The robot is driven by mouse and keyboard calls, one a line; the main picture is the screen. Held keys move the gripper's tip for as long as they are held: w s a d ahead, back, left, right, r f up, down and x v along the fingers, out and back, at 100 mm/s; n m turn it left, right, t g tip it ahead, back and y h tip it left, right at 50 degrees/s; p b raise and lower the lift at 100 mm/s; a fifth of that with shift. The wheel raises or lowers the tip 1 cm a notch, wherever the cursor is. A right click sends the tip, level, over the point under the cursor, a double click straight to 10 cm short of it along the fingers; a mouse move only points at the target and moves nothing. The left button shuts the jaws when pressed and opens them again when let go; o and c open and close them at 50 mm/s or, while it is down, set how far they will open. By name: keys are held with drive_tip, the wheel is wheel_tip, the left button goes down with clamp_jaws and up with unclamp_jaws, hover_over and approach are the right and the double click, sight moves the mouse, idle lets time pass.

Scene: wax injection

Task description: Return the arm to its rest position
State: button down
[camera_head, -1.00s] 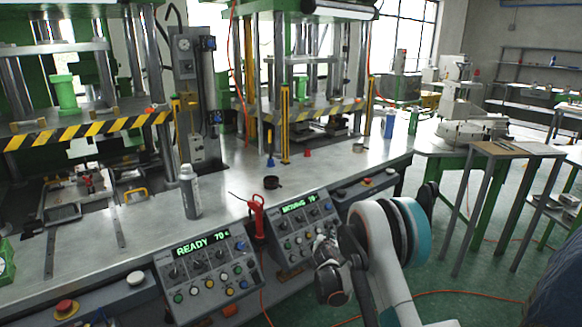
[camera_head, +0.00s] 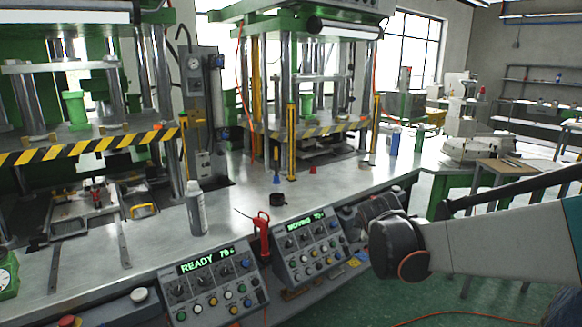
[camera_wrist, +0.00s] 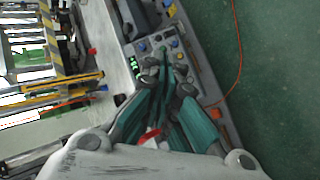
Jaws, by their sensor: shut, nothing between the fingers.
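My arm (camera_head: 470,245) reaches in from the right edge in the head view. Its dark wrist joint (camera_head: 393,247) is in front of the table edge, right of the right control panel. My gripper's fingers cannot be made out clearly there. In the wrist view my gripper (camera_wrist: 168,75) has teal fingers with grey tips close together, shut and empty. The fingers appear over the control panel (camera_wrist: 166,22) with its coloured buttons; the distance between them cannot be told.
The left panel (camera_head: 212,285) reads READY and the right panel (camera_head: 308,250) reads MOVING. A red-handled tool (camera_head: 262,235) stands between them. A grey bottle (camera_head: 196,208) stands on the metal table (camera_head: 240,205). Two presses are behind. Green floor (camera_head: 400,300) lies open at right.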

drive_tip(key=s+m+g+y, duration=0.1)
drive_tip(key=s+m, duration=0.6)
drive_tip(key=s, duration=1)
drive_tip(key=s+a+f+m+g+y, duration=0.1)
drive_tip(key=s+m, duration=0.6)
drive_tip(key=s, duration=1)
drive_tip(key=shift+a+f+m+g, duration=0.25)
drive_tip(key=shift+m+g, duration=0.05)
drive_tip(key=shift+g, duration=0.1)
